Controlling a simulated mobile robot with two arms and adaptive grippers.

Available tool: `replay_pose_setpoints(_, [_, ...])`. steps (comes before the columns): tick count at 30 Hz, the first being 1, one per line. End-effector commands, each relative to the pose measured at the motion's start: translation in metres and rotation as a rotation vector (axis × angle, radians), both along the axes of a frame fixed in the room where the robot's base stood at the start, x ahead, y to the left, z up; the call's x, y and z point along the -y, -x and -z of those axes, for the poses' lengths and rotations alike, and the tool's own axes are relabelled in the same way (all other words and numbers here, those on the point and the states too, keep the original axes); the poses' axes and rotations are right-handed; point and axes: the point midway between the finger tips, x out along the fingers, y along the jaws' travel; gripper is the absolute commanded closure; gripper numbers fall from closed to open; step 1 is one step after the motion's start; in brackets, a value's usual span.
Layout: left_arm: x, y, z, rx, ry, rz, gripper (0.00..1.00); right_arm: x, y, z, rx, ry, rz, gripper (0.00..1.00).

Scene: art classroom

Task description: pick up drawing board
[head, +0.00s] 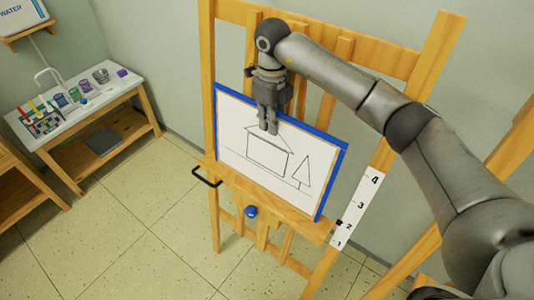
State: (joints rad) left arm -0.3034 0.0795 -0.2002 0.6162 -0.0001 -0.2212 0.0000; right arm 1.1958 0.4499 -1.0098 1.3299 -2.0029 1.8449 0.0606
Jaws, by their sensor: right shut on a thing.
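The drawing board (240,158) is white with a blue frame and shows a line drawing of a house and a tree. It stands tilted on the wooden easel (214,193), with its lower edge at the easel's ledge; whether it touches the ledge I cannot tell. My right gripper (268,130) reaches in from the right and points down. Its fingers are shut on the board's top edge, left of the middle, and cover a bit of the house's roof. My left gripper is not in view.
A white strip numbered 1 to 4 (357,213) runs along the easel's right leg. A blue knob (251,211) and a black handle (206,178) sit at the ledge. A white-topped table (84,109) with jars stands at the left. The tiled floor (120,220) there is clear.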

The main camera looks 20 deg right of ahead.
Motion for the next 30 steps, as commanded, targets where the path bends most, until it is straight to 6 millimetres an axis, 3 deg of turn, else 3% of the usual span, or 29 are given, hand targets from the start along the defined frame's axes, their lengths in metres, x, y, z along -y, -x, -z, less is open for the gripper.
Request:
replay_pose_setpoints(17, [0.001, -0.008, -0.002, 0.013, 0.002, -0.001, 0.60, 0.003, -0.002, -0.004, 0.009, 0.008, 0.003, 1.00])
replay_pose_setpoints(27, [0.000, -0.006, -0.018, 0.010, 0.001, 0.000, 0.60, 0.004, -0.003, -0.037, 0.011, 0.009, 0.005, 1.00])
replay_pose_setpoints(30, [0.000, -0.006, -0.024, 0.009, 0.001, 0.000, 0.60, 0.004, 0.005, -0.045, 0.010, 0.010, 0.004, 1.00])
